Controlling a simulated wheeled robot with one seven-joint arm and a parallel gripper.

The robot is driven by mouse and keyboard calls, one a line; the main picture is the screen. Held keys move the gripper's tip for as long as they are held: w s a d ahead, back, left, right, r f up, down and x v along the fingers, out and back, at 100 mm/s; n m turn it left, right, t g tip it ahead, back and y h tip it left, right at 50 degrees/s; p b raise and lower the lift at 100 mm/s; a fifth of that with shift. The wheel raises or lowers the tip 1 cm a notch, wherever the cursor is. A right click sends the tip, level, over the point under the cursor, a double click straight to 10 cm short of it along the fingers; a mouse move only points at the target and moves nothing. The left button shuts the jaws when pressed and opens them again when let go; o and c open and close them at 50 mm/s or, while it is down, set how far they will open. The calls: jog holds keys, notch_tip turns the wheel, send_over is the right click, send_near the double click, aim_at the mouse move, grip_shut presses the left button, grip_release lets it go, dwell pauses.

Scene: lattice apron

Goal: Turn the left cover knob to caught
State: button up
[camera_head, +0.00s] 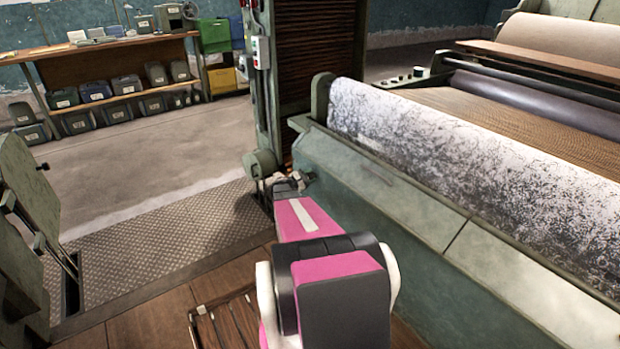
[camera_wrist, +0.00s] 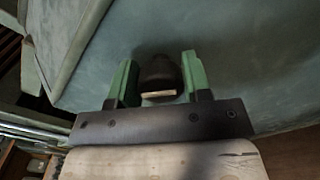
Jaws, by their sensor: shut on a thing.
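The left cover knob (camera_wrist: 160,70) is dark and rounded, with a pale bar on its near edge, and sits on a grey-green panel (camera_wrist: 230,30) in the wrist view. My gripper (camera_wrist: 159,62) has its two green fingers on either side of the knob, shut on it. In the head view my gripper (camera_head: 287,183) is at the left end of the long grey-green cover (camera_head: 390,195). The arm hides the knob there. I cannot read any markings for its positions.
A large speckled white roll (camera_head: 480,160) lies behind the cover. A green upright post (camera_head: 266,100) stands just beyond my gripper. Diamond-plate flooring (camera_head: 150,250) is open to the left. A green machine frame (camera_head: 30,190) stands at the far left.

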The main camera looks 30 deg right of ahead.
jog(key=m, duration=0.5)
jog(key=shift+s+f+m, duration=0.1)
jog(key=shift+m, duration=0.2)
jog(key=m, duration=0.5)
jog(key=shift+f, duration=0.1)
jog(key=shift+m, duration=0.3)
jog(key=o, duration=0.9)
jog(key=a, duration=1.1)
jog(key=shift+s, duration=0.4)
jog(key=shift+d, duration=0.1)
